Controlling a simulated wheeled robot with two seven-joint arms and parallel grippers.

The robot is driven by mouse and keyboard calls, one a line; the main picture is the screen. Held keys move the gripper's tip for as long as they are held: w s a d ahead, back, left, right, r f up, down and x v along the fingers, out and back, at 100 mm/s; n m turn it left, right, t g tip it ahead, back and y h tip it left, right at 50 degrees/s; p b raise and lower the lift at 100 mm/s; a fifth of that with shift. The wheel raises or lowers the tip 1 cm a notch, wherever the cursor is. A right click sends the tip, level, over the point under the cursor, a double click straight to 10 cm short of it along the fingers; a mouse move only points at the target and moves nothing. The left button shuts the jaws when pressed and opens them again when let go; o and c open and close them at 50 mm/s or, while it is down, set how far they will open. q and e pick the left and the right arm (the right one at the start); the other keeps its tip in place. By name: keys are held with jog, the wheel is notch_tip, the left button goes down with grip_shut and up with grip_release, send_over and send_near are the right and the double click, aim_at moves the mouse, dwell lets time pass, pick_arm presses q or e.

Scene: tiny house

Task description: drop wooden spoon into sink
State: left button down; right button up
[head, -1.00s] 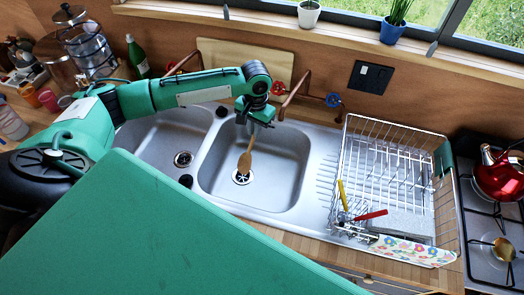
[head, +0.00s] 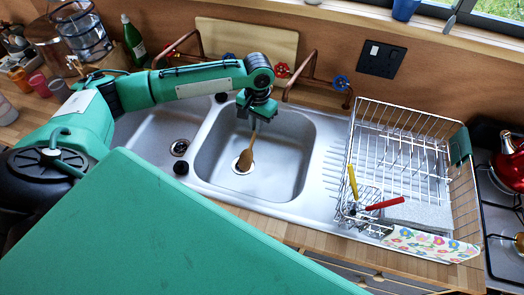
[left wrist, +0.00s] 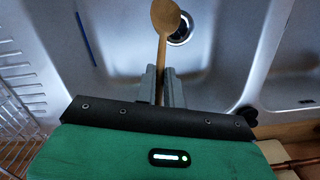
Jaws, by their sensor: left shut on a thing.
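The wooden spoon (head: 246,156) hangs bowl-down from my left gripper (head: 256,118), over the right basin of the double sink (head: 290,170). My left gripper is shut on the spoon's handle. In the left wrist view the spoon (left wrist: 165,18) points away from the fingers (left wrist: 160,88), with its bowl beside the dark drain (left wrist: 180,28). In the head view the bowl overlaps the drain; I cannot tell whether it touches the basin floor. My right gripper is not in view.
A wire dish rack (head: 400,160) with utensils stands right of the sink. A red kettle (head: 508,160) is on the stove at the far right. Copper taps (head: 320,82) and a cutting board (head: 245,42) are behind the basins. The left basin (head: 160,140) looks empty.

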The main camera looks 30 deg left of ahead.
pick_arm(q)
jog(key=c, duration=1.4)
grip_release()
jog(key=shift+c, duration=0.2)
jog(key=shift+r, duration=0.6)
notch_tip(320, 180, up, 13)
jog(key=b, duration=0.2)
jog(key=shift+w+f, duration=0.15)
jog(key=shift+w, duration=0.3)
jog(key=shift+d, duration=0.1)
jog(key=shift+s+f, duration=0.1)
